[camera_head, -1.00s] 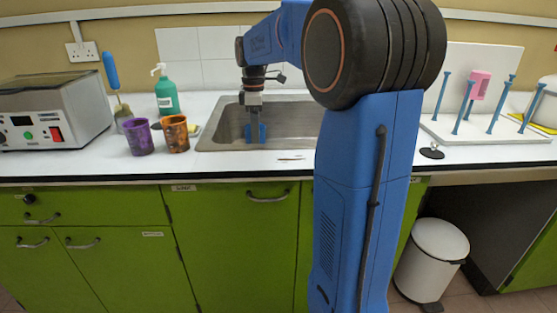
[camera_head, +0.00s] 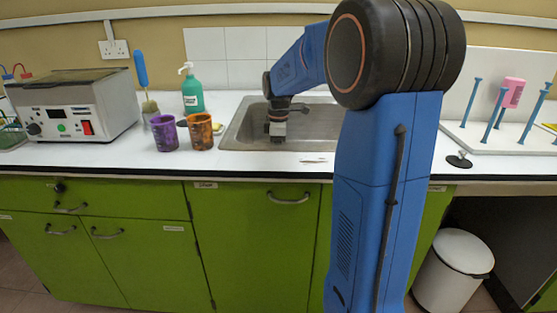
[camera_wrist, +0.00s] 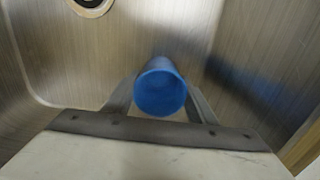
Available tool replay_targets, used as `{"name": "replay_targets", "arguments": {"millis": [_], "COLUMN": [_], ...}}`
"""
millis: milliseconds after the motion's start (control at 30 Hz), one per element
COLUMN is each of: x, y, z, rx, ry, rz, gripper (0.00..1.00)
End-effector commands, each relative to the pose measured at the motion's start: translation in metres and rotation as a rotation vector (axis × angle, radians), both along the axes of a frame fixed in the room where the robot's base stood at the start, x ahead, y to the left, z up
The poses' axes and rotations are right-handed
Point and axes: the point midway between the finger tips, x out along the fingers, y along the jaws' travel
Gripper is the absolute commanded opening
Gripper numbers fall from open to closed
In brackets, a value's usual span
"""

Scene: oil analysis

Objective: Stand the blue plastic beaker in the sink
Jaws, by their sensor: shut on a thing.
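The blue plastic beaker (camera_wrist: 160,88) is between the fingers of my gripper (camera_wrist: 160,105), which is shut on it, in the wrist view. It is seen end-on over the metal floor of the sink (camera_wrist: 60,70). Whether it touches the floor I cannot tell. In the head view my gripper (camera_head: 277,138) is down inside the sink basin (camera_head: 240,128), and the beaker is hidden there behind the front rim.
A purple beaker (camera_head: 164,134) and an orange beaker (camera_head: 201,132) stand on the counter left of the sink, with a green soap bottle (camera_head: 193,95) behind. A drying rack with blue pegs (camera_head: 495,115) stands at the right. The sink drain (camera_wrist: 92,4) shows in the wrist view.

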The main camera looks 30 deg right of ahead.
Motion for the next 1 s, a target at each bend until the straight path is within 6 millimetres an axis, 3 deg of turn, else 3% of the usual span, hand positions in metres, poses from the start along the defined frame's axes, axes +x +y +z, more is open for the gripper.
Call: {"name": "replay_targets", "arguments": {"millis": [133, 167, 233, 667, 1000], "x": [0.0, 0.0, 0.0, 0.0, 0.001], "y": [0.0, 0.0, 0.0, 0.0, 0.0], "z": [-0.002, -0.003, -0.002, 0.006, 0.065], "rx": [0.0, 0.0, 0.0, -0.001, -0.001], "ry": [0.0, 0.0, 0.0, -0.001, -0.003], "rz": [0.0, 0.0, 0.0, 0.0, 0.0], "gripper": [0.3, 0.54, 0.7, 0.7, 0.7]}}
